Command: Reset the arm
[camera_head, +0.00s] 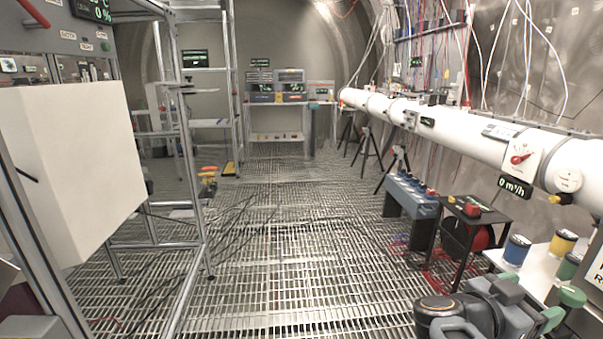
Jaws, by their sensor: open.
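Grey links with green caps, which look like my arm, are folded low in the bottom right corner of the head view. They overlap the near edge of a light side table (537,262). I cannot make out the jaws of my gripper among these parts. No held object shows.
A white box (75,165) juts out at the left from a metal frame. A white pipe (450,135) with gauges runs along the right wall. Below it stand a blue-grey case (412,200) and a black stand with a red reel (470,235). The central grating is open, with cables across it.

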